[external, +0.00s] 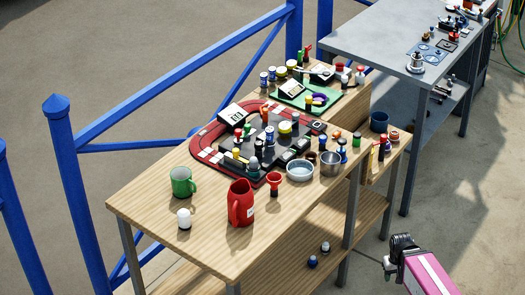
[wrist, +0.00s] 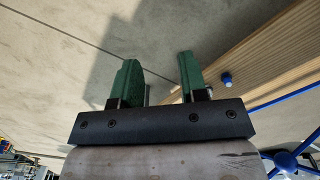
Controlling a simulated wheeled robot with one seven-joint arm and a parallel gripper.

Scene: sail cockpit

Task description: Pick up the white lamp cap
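The white lamp cap (external: 184,218) is a small white rounded piece with a dark base. It stands upright near the front left of the wooden table (external: 150,205) in the external view. I cannot make it out in the wrist view. My gripper (wrist: 157,80) shows two green fingers set apart with nothing between them. The fingers point over bare floor beside a wooden edge. In the external view only part of my arm shows at the bottom right, well away from the cap, and the fingertips cannot be made out there.
A green mug (external: 182,182) stands just behind the cap, and a red pitcher (external: 240,205) stands to its right. A red funnel-like piece (external: 274,180), a white bowl (external: 300,171) and a crowded red tray (external: 205,146) lie farther back. Blue railings (external: 70,185) run along the table's far left.

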